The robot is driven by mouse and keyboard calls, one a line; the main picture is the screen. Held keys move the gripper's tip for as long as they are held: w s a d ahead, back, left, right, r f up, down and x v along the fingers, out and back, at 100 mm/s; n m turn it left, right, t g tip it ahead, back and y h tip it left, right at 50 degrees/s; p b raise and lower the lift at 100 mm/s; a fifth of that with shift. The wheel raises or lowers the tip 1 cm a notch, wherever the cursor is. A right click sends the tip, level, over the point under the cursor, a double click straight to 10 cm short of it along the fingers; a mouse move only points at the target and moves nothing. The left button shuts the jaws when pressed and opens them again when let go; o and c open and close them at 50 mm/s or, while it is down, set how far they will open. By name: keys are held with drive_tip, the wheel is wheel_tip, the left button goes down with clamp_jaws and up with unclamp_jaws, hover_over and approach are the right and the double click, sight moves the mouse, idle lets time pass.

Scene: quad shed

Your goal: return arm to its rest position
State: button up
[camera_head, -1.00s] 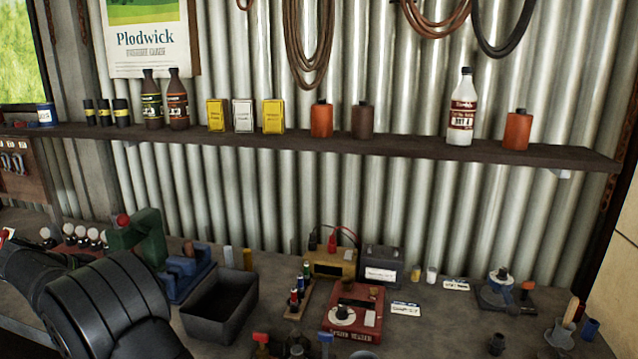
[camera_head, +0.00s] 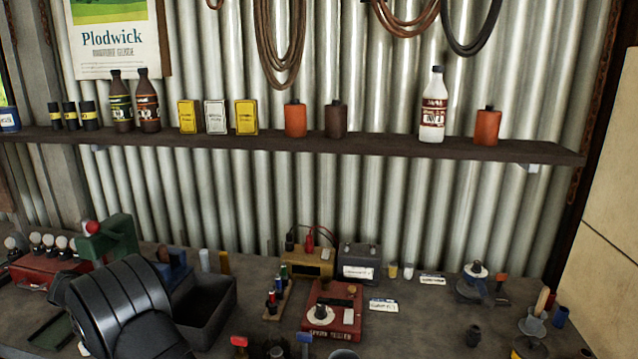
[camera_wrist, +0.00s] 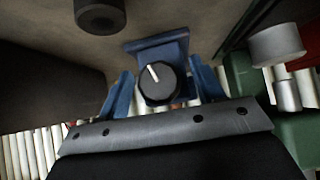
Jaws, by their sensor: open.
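My gripper (camera_wrist: 161,75) shows from its grey body plate at the bottom of the wrist view, with a blue prong rising on each side. The jaws are apart, and I see nothing gripped. A black round knob (camera_wrist: 158,86) with a white pointer line shows between the prongs, and I cannot tell its depth. A blue vise-like tool (camera_wrist: 160,48) is behind it. In the head view, my black arm covers the lower left and hides the gripper. The blue tool (camera_head: 180,270) shows partly behind my arm.
A red tester (camera_head: 333,312) and small parts stand further right. A shelf (camera_head: 360,145) with bottles and cans runs above the bench.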

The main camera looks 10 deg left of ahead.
drive_tip(key=m+y, duration=0.2)
drive_tip(key=y, duration=0.2)
drive_tip(key=shift+m+y, duration=0.4)
drive_tip(key=shift+y, duration=0.2)
drive_tip(key=shift+m+t+y, duration=0.5)
drive_tip(key=shift+m+y, duration=0.3)
drive_tip(key=shift+y, duration=0.5)
